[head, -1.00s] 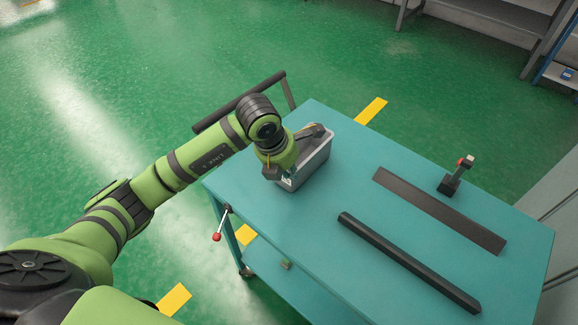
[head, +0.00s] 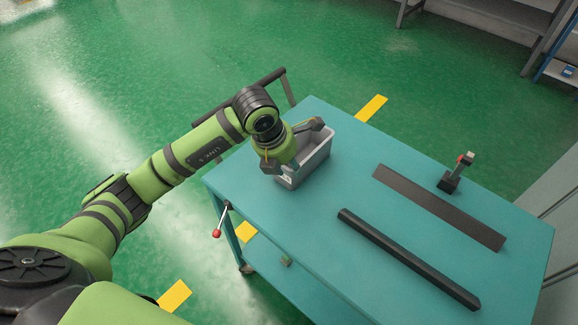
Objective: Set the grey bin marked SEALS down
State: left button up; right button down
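The grey bin (head: 317,160) is at the far left corner of the teal cart top (head: 375,240) and looks to be standing on it, upright. Its open top faces up. A small pale label shows low on its near end, too small to read. My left gripper (head: 293,146) is over the bin's left side, pointing down, and hides that side. Its two dark fingers are spread wide, one by the near left corner and one by the far rim. Whether they touch the bin is unclear. My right gripper is not in view.
A black bar (head: 408,260), a flat dark strip (head: 440,208) and a small upright tool with a red part (head: 456,174) lie on the cart to the right of the bin. A dark push handle (head: 240,95) runs behind the arm. The near left cart top is clear.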

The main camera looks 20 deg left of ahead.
pick_arm(q)
jog(key=b+v, duration=0.1)
jog(key=v, duration=0.9)
jog(key=shift+s+r, duration=0.2)
jog(key=shift+r, duration=0.05)
